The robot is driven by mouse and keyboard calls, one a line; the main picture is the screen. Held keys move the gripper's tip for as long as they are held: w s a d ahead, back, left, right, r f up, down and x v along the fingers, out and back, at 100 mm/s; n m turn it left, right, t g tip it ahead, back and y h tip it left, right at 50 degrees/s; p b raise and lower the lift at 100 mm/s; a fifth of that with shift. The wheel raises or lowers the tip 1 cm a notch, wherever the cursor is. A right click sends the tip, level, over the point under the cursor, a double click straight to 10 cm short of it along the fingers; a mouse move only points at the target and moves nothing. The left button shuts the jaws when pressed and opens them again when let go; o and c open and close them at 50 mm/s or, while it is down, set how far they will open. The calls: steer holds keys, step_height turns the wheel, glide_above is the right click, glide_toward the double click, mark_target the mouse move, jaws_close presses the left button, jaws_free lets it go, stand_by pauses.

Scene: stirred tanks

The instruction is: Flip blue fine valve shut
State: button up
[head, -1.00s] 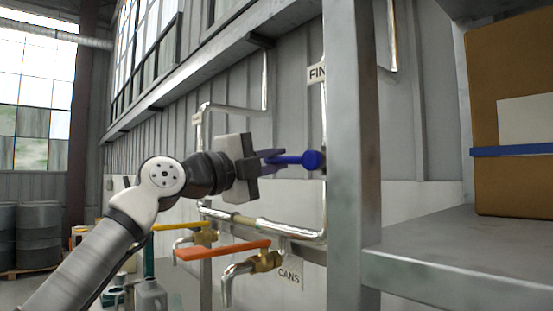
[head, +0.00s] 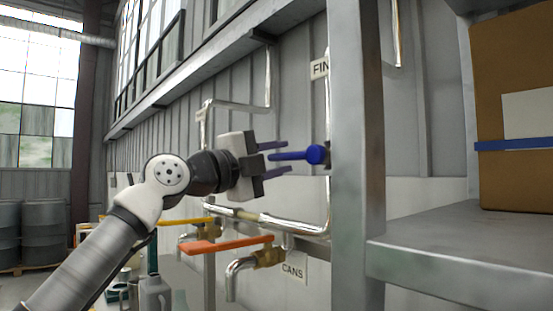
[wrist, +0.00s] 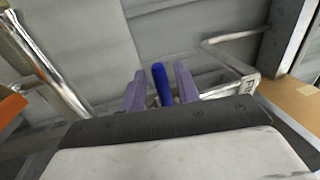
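The blue valve handle (head: 294,156) sticks out to the left from a blue round hub (head: 317,154) beside the metal post, under the sign that reads "FIN" (head: 319,68). The rest of the sign is hidden by the post. My gripper (head: 275,160) is open, with one purple finger above the handle and one below it in the head view. In the wrist view the blue handle (wrist: 162,84) stands between the two fingers (wrist: 160,88), with narrow gaps on both sides. The valve body is mostly hidden behind the post.
An orange lever (head: 228,244) on a tap with a "CANS" tag (head: 293,269) and a yellow lever (head: 187,221) lie below my gripper. The upright metal post (head: 356,150) and a shelf with a cardboard box (head: 516,110) stand close on the right.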

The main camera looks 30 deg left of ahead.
steer(key=shift+s, duration=0.1)
steer(key=b+v, duration=0.3)
steer(key=v, duration=1)
steer(key=shift+s+b, duration=0.3)
steer(key=shift+b, duration=0.1)
steer(key=shift+a+f, duration=0.1)
steer(key=shift+f, duration=0.05)
